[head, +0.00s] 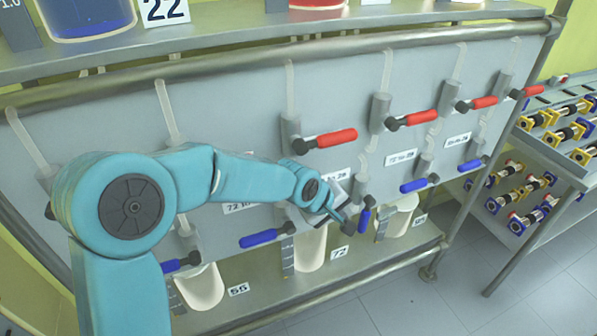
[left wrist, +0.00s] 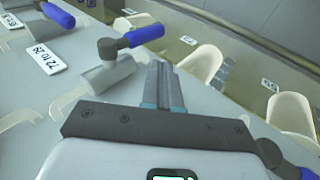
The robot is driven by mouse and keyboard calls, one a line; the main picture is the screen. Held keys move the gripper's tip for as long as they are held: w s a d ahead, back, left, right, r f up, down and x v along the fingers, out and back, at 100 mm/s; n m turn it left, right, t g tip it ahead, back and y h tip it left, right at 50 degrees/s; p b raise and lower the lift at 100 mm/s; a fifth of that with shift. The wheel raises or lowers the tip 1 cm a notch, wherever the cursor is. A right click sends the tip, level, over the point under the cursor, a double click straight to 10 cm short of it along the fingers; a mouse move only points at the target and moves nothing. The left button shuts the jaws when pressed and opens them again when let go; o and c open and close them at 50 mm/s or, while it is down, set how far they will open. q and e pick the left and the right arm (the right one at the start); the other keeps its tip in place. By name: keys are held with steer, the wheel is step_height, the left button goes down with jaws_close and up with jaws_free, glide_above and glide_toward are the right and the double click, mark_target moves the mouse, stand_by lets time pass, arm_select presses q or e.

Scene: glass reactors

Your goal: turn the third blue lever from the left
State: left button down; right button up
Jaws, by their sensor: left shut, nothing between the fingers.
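The third blue lever from the left (head: 365,219) points downward in the head view, while the other blue levers lie nearly level. My left gripper (head: 343,217) is just left of it, close to its dark hub. In the left wrist view, this lever (left wrist: 141,37) shows beyond my left gripper's fingertips (left wrist: 165,68). The fingers are shut together with nothing between them, and a small gap seems to separate them from the lever; contact is hard to tell. The second blue lever (head: 258,238) is to the left. My right gripper is not in view.
Red levers (head: 330,138) run in a row above the blue ones on the grey panel. Beakers (head: 310,248) stand on the lower shelf below. Another blue lever (head: 412,186) is to the right. A metal rail (head: 250,64) crosses above the panel.

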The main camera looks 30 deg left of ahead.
arm_select(q)
steer(key=p+v, duration=0.1)
steer(key=v, duration=2)
steer(key=shift+s, duration=0.2)
steer(key=c, duration=1)
jaws_free()
steer(key=shift+s+a+r, duration=0.1)
steer(key=shift+a+r, duration=0.1)
steer(key=shift+o, duration=0.3)
steer(key=w+d+f+m+t+h+b, duration=0.2)
steer(key=w+d+f+m+b, duration=0.1)
steer(key=d+f, duration=0.4)
steer(key=shift+w+d+f+b, duration=0.25)
steer(key=shift+w+d+b, duration=0.3)
steer(key=shift+w+b, duration=0.35)
steer(key=w+d+f+m+t+b, duration=0.2)
steer(key=w+d+f+t+b, duration=0.1)
steer(key=d+f+b, duration=0.25)
steer(key=m+t+y+b, duration=0.5)
steer(key=t+y+b, duration=0.1)
steer(key=y+b, duration=0.15)
glide_toward(362, 226)
steer(key=shift+h, duration=0.25)
steer(key=w, duration=0.3)
steer(key=w+a+b, duration=0.1)
steer(key=w, duration=0.7)
steer(key=shift+w+a+f, duration=0.1)
steer(key=shift+a+f, duration=0.1)
steer(key=shift+a, duration=0.15)
